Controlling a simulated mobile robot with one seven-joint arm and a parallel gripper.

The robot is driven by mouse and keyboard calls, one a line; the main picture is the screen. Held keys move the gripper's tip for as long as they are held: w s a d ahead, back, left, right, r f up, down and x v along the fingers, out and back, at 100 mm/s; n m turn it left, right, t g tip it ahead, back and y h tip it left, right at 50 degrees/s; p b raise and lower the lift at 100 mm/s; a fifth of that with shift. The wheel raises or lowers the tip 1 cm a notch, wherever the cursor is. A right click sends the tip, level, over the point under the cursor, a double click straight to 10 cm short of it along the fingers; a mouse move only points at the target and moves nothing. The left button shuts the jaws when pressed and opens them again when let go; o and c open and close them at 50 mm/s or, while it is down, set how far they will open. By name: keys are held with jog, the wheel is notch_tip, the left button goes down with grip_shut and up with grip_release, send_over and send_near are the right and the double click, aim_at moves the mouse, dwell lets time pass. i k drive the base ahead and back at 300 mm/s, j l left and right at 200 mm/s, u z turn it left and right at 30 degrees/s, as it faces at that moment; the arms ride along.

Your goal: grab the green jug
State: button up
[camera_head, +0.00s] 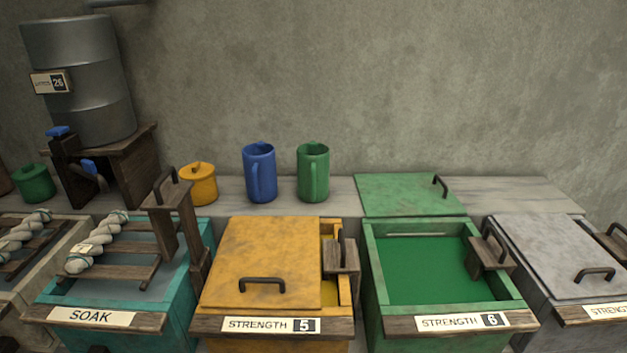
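The green jug (313,172) stands upright on the grey ledge against the wall, near the middle of the head view. My gripper is not in view.
A yellow lidded pot (198,183) stands left of the jugs. In front are a yellow vat (262,262) marked 5, mostly covered, and an open green vat (374,270) marked 6. A green lid (405,194) lies right of the green jug. A metal drum (80,75) stands left.

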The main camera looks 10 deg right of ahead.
aim_at(312, 158)
jog(key=i+j, duration=0.1)
jog(key=j, duration=0.5)
jog(key=i+j, duration=0.1)
jog(key=j, duration=0.2)
jog(key=i+j+z, duration=0.1)
jog(key=i+j, duration=0.15)
jog(key=j, duration=0.3)
jog(key=i, duration=0.75)
